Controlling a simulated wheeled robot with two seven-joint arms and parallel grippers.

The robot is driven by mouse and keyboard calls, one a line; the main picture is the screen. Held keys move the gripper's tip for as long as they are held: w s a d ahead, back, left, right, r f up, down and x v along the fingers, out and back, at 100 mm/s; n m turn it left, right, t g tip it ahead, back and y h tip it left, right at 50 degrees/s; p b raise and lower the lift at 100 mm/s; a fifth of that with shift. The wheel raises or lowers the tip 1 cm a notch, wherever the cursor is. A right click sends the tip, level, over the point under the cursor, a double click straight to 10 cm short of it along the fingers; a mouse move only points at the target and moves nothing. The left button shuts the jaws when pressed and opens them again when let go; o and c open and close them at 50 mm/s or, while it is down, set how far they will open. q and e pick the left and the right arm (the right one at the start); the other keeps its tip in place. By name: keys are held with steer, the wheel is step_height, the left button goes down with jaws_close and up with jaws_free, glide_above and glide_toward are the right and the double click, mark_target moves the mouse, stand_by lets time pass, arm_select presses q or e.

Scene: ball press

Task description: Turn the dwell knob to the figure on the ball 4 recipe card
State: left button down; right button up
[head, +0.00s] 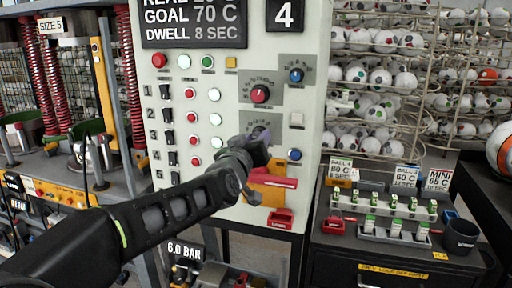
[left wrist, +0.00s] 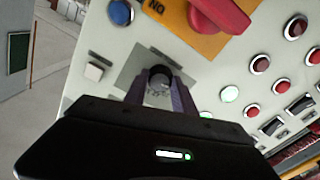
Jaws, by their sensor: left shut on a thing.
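My left gripper (head: 264,146) is at the white control panel (head: 225,130), shut on the dark dwell knob (left wrist: 160,78). The left wrist view shows the fingers on both sides of this knob, on its grey plate. In the head view the gripper hides most of the knob. The display (head: 194,24) reads GOAL 70 C and DWELL 8 SEC. The recipe cards stand at the right; the left card (head: 339,171) seems to read BALL 4 and 80 C, its lower line hidden or too small to read. My right gripper is not in view.
Two more knobs, red (head: 260,94) and blue (head: 296,75), sit above my gripper. A red handle (head: 273,181) on an orange plate is just below. Several buttons and switches line the panel's left. A crate-like rack of balls (head: 385,80) stands behind.

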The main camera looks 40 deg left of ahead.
arm_select(q)
steer(key=shift+n+b, duration=0.35)
steer(key=shift+n, duration=0.55)
steer(key=c, duration=1)
jaws_free()
steer(key=shift+c, duration=0.2)
steer(key=shift+s, duration=0.1)
steer(key=b+v, duration=0.1)
steer(key=v, duration=0.6)
steer(key=shift+s+d, duration=0.15)
steer(key=shift+s, duration=0.15)
